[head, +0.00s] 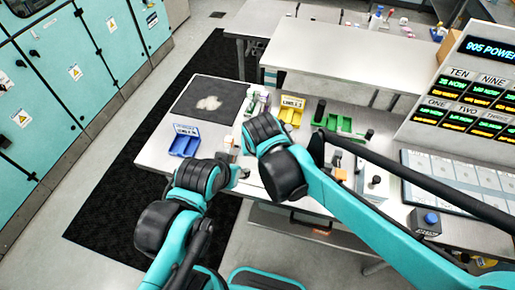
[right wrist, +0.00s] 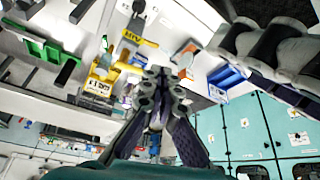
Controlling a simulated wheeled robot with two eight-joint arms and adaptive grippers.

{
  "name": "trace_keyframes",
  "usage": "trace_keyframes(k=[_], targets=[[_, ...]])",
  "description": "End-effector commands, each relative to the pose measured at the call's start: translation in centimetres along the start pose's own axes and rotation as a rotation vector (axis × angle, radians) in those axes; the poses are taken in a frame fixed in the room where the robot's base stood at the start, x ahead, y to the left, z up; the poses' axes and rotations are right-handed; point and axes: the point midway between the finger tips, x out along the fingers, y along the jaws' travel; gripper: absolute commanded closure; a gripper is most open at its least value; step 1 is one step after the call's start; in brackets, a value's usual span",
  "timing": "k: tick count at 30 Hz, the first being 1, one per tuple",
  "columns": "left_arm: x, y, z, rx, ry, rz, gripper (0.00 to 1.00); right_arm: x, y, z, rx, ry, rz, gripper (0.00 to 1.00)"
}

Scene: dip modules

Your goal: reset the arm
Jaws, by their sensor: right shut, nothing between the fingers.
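The task names no object, only my arms. In the head view my left arm comes in from the lower left and my right arm from the right, and their dark wrists are close together over the front of the white table (head: 155,152). The fingers of both grippers are largely hidden there by the wrists. In the right wrist view my right gripper (right wrist: 158,82) is shut with nothing between its fingers, apart from the bins. My left gripper's fingers are not clear enough to read.
On the table are a blue bin (head: 185,142), a yellow bin (head: 291,111), a green tray (head: 338,123) and a dark mat (head: 190,104) with a pale patch. A display board (head: 470,95) stands at right. Teal cabinets (head: 70,70) line the left; floor lies between.

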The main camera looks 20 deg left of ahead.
Motion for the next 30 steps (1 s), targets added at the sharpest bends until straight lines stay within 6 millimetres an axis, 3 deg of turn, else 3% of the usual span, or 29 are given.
trace_keyframes(k=[8, 11, 14, 17, 21, 25, 30], targets=[[0.1, 0.0, 0.1, 0.0, 0.0, 0.0, 0.56, 0.0, 0.2, 0.0, 0.002, 0.001, 0.001, 1.0], [0.8, 0.0, 0.5, 0.0, 0.0, 0.0, 0.56, 0.2, 2.0, 0.7, 0.019, 0.006, 0.008, 1.0], [2.3, 0.0, 1.7, 0.0, 0.0, 0.0, 0.56, 0.4, 6.2, 2.5, 0.061, 0.019, 0.024, 1.0], [4.4, 0.0, 3.2, 0.0, 0.0, 0.0, 0.56, 0.6, 11.8, 5.8, 0.12, 0.043, 0.05, 1.0], [7.3, 0.0, 5.2, 0.0, 0.0, 0.0, 0.56, 1.1, 18.7, 11.9, 0.205, 0.083, 0.096, 1.0], [9.4, 0.0, 6.7, 0.0, 0.0, 0.0, 0.56, 1.8, 22.8, 17.3, 0.27, 0.119, 0.142, 1.0], [10.9, 0.0, 7.8, 0.0, 0.0, 0.0, 0.56, 2.6, 25.5, 21.9, 0.32, 0.149, 0.186, 1.0]])
